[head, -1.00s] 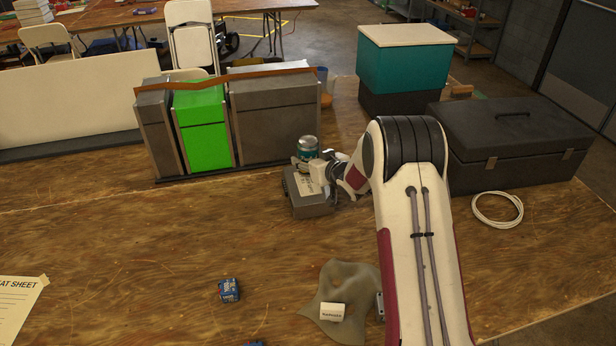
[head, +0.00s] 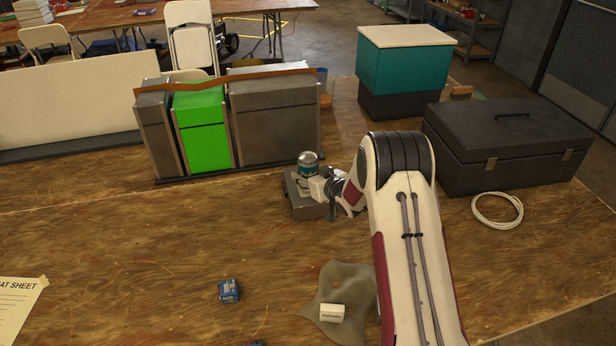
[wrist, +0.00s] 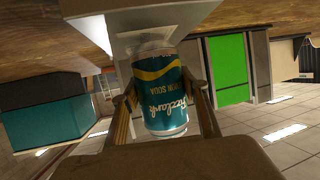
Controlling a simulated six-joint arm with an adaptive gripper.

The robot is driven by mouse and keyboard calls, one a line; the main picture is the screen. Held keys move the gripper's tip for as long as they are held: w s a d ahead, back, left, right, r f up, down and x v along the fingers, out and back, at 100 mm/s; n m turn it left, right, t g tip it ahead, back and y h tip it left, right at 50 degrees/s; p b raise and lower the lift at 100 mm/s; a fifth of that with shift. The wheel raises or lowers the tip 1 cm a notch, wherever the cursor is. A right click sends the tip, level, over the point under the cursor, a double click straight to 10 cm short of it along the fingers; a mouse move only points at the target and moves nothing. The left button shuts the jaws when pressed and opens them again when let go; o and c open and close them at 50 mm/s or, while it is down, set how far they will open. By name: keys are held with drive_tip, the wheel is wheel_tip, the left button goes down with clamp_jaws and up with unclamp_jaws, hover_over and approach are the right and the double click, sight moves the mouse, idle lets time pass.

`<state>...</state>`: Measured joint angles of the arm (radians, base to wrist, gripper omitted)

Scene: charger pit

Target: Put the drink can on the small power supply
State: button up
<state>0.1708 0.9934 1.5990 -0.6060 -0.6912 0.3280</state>
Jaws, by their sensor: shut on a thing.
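The teal drink can (head: 307,161) is upright above the grey small power supply (head: 313,210), which lies on the table in front of the grey and green bins. In the wrist view, which is upside down, the can (wrist: 165,98) sits between both fingers of my gripper (wrist: 165,98), one on each side. My gripper (head: 312,186) is shut on the can. The can's base is at or very near the power supply's pale labelled face (wrist: 150,32); I cannot tell for certain whether they touch. My wrist covers part of the box in the head view.
Bins (head: 275,125) stand just behind the power supply. A black case (head: 510,150) and a white cable coil (head: 497,209) are on the right. A blue box (head: 229,291) and a grey cloth with a white box (head: 332,313) lie in front.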

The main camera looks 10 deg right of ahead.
drive_tip(key=shift+f, duration=0.45)
drive_tip(key=shift+f, duration=0.1)
drive_tip(key=o, duration=1.4)
drive_tip(key=shift+s+d+r, duration=0.15)
drive_tip(key=shift+s+r, duration=0.15)
drive_tip(key=shift+s, duration=0.25)
drive_tip(key=v, duration=1)
drive_tip(key=shift+s+d, duration=0.1)
drive_tip(key=shift+s, duration=0.3)
drive_tip(key=shift+r, duration=0.1)
